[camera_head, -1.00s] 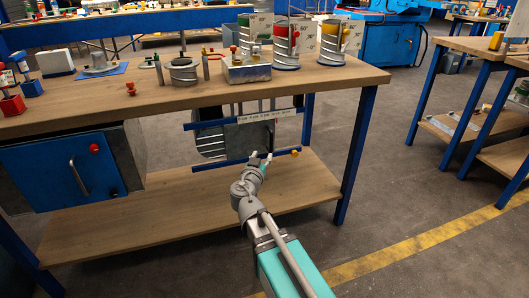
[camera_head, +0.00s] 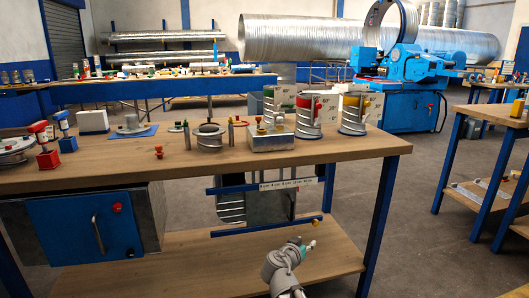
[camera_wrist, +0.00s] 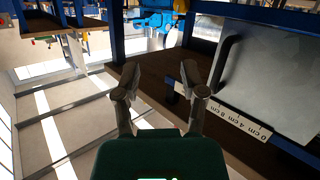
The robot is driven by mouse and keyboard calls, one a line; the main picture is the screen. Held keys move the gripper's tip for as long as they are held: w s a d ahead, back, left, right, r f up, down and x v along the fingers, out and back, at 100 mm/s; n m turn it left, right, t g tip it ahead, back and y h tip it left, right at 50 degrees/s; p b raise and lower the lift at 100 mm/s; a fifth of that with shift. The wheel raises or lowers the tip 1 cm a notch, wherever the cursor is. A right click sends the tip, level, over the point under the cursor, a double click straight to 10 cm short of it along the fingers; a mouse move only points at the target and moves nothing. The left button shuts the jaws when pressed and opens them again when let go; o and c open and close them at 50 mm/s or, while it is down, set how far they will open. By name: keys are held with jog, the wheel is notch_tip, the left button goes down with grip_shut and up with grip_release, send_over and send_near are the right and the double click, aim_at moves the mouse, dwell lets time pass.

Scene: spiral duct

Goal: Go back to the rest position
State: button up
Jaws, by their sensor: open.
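My gripper (camera_head: 298,249) is low in front of the workbench, beside the lower shelf (camera_head: 205,255) in the head view. In the wrist view my gripper (camera_wrist: 162,78) has its two fingers apart with nothing between them. That view is turned, with the roof and windows at the left. The sheet-metal holder with a scale strip (camera_head: 288,183) hangs under the bench top in the head view. In the wrist view the scale strip (camera_wrist: 238,122) lies to the right of the fingers, apart from them.
The workbench top (camera_head: 350,147) carries coloured duct cylinders (camera_head: 308,115), a metal box (camera_head: 270,138) and small fittings. A blue cabinet (camera_head: 92,225) hangs at its left. A blue machine (camera_head: 400,85) stands behind. The floor (camera_head: 400,240) right of the bench is clear.

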jog(key=s+d+f+g+y, duration=0.2)
jog(key=s+d+f+g, duration=0.4)
jog(key=f, duration=0.2)
jog(key=s+a+f+n+g+y, duration=0.2)
jog(key=s+f+n+g+y, duration=0.35)
jog(key=s, duration=0.45)
notch_tip(320, 180, up, 38)
jog(key=p, duration=3.8)
jog(key=shift+g+y+p, duration=0.3)
jog(key=shift+g+y, duration=0.15)
jog(key=shift+s, duration=0.1)
